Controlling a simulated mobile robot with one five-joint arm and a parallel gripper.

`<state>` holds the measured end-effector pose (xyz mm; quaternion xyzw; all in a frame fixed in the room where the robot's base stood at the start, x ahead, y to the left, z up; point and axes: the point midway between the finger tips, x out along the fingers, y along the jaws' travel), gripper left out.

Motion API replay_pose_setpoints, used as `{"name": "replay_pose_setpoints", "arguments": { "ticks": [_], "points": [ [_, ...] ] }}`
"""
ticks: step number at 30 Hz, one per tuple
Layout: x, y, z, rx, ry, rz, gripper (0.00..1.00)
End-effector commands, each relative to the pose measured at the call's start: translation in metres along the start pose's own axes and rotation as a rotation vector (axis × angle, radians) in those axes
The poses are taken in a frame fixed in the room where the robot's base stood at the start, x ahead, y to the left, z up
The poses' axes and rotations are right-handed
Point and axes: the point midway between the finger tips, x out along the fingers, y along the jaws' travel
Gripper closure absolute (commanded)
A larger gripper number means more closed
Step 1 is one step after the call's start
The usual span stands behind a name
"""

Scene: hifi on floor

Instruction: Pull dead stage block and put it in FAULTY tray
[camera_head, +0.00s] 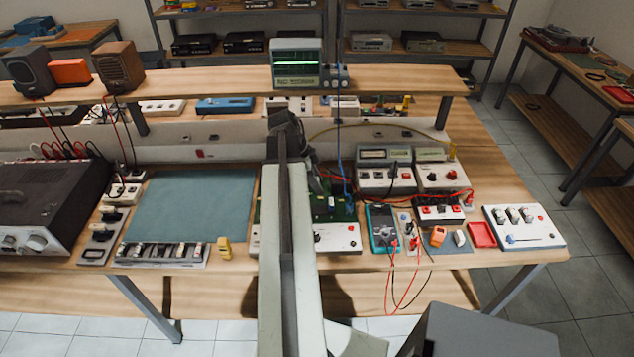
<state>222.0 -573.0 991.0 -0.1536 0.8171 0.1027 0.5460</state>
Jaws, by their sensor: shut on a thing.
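My arm rises through the middle of the view and bends down behind itself, hiding much of the work spot. My gripper (322,190) is small and dark, just right of the arm, over a green circuit board (343,211). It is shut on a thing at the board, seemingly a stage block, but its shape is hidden. I cannot tell whether this block is still seated. A small red tray (482,235) lies empty at the bench's right, apart from the gripper; no FAULTY label is readable.
A blue multimeter (381,228) with red leads stands right of the board, and white switch boxes (385,178) are behind it. A blue-green mat (192,206) is clear at left. An oscilloscope (297,63) stands on the shelf above. A white panel (524,227) sits far right.

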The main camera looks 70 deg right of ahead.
Motion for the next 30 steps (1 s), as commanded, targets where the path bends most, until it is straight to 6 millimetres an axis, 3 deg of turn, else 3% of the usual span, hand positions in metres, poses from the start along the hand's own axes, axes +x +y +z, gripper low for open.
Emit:
{"name": "replay_pose_setpoints", "arguments": {
  "ticks": [30],
  "points": [
    [-0.068,0.000,-0.028,0.000,0.000,0.000,1.00]
  ]
}}
